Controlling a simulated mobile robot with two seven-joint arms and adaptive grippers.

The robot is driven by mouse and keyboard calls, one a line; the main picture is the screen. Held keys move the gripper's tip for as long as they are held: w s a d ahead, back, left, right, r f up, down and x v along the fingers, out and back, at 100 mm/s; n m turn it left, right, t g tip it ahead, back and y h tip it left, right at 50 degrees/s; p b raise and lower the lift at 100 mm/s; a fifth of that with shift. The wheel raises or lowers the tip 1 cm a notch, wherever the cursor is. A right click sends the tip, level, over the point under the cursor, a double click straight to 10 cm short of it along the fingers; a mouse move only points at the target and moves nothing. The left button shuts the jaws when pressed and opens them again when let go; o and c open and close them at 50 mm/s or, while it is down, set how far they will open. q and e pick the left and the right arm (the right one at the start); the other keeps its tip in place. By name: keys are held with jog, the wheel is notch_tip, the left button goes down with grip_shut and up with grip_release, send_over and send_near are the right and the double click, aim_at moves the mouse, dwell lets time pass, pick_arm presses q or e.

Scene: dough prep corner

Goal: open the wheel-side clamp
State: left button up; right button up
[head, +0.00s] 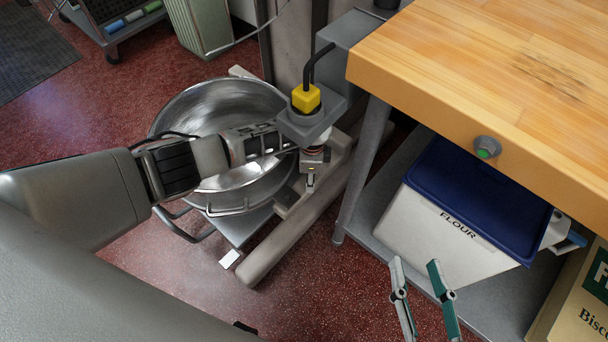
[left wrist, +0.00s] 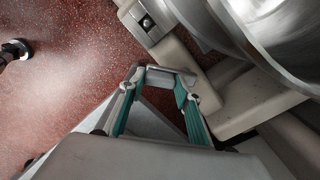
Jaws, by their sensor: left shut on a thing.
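My left arm reaches in from the left over the steel mixing bowl (head: 225,105). Its gripper (head: 311,182) points down beside the bowl's right side, mostly hidden under the wrist. In the left wrist view, the teal fingers of my left gripper (left wrist: 168,82) are shut on a short grey piece, which I take for the wheel-side clamp (left wrist: 168,74). It lies beside the cream mixer frame (left wrist: 245,98); its hinge is not clear. My right gripper (head: 416,264) is open and empty in front of the flour bin, its fingertips apart.
A wooden-topped table (head: 490,70) stands at right, with a blue-lidded flour bin (head: 440,225) and a biscuit box (head: 580,300) below. The mixer's cream base leg (head: 290,240) runs along the floor. The red floor (head: 180,275) is open at lower left.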

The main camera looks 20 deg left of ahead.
pick_arm(q)
jog(key=shift+d, duration=0.1)
jog(key=shift+w+d+r+n, duration=0.15)
jog(key=shift+d+n, duration=0.15)
jog(key=shift+n, duration=0.4)
jog(key=shift+d+n+p, duration=0.15)
jog(key=shift+n+p, duration=0.15)
jog(key=shift+f, duration=0.2)
pick_arm(e)
jog(key=shift+w+r, duration=0.2)
jog(key=shift+r, duration=0.45)
pick_arm(q)
jog(key=shift+n, duration=0.4)
